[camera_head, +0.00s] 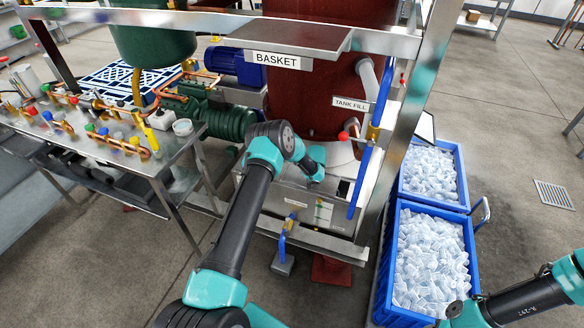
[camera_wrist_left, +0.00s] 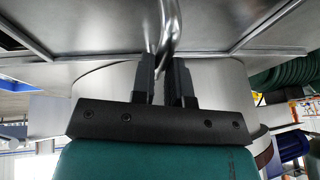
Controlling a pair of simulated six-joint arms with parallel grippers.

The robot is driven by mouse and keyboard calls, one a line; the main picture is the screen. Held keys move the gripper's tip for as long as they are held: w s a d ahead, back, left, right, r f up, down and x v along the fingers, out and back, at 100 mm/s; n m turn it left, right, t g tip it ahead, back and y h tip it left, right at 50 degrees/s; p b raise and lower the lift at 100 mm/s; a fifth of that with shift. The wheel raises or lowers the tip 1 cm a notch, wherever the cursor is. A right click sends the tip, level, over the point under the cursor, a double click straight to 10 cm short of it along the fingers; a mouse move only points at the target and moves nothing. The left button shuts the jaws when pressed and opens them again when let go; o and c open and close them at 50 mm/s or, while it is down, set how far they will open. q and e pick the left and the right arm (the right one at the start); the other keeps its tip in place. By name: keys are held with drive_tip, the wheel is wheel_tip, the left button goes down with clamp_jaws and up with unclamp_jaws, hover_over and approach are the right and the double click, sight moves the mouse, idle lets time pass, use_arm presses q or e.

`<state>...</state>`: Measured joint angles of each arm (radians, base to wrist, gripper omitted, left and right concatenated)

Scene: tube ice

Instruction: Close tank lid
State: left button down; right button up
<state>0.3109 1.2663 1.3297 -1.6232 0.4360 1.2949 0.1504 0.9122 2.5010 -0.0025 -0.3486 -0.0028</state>
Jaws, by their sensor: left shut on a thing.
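My left gripper (camera_wrist_left: 164,68) is shut on a curved shiny metal handle (camera_wrist_left: 169,22) in the left wrist view. The handle runs up out of the top of that view, in front of a grey metal panel (camera_wrist_left: 90,25). A rounded bright metal surface (camera_wrist_left: 100,82) lies behind the fingers. In the head view my left arm reaches the low metal tank housing (camera_head: 330,215) below the dark red tank (camera_head: 310,95). The fingers and handle are hidden there by my wrist. I cannot tell which metal surface is the lid. My right gripper is not in view.
Two blue crates (camera_head: 384,262) of tube ice stand right of the machine. A metal frame post (camera_head: 398,135) and a blue-handled lever (camera_head: 356,183) stand close right of my left wrist. A steel table (camera_head: 100,150) with valves is at left. Open floor lies further right.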

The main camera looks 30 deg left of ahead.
use_arm(q)
hover_over(325, 184)
drive_tip(key=shift+a, duration=0.1)
idle(0.3)
drive_tip(key=c, duration=1.1)
unclamp_jaws()
drive_tip(key=shift+w, duration=0.15)
drive_tip(key=shift+s+r, duration=0.2)
drive_tip(key=shift+r, duration=0.25)
drive_tip(key=v, duration=1.6)
drive_tip(key=shift+s+d+r, duration=0.1)
drive_tip(key=shift+d+r, duration=0.1)
drive_tip(key=shift+d, duration=0.05)
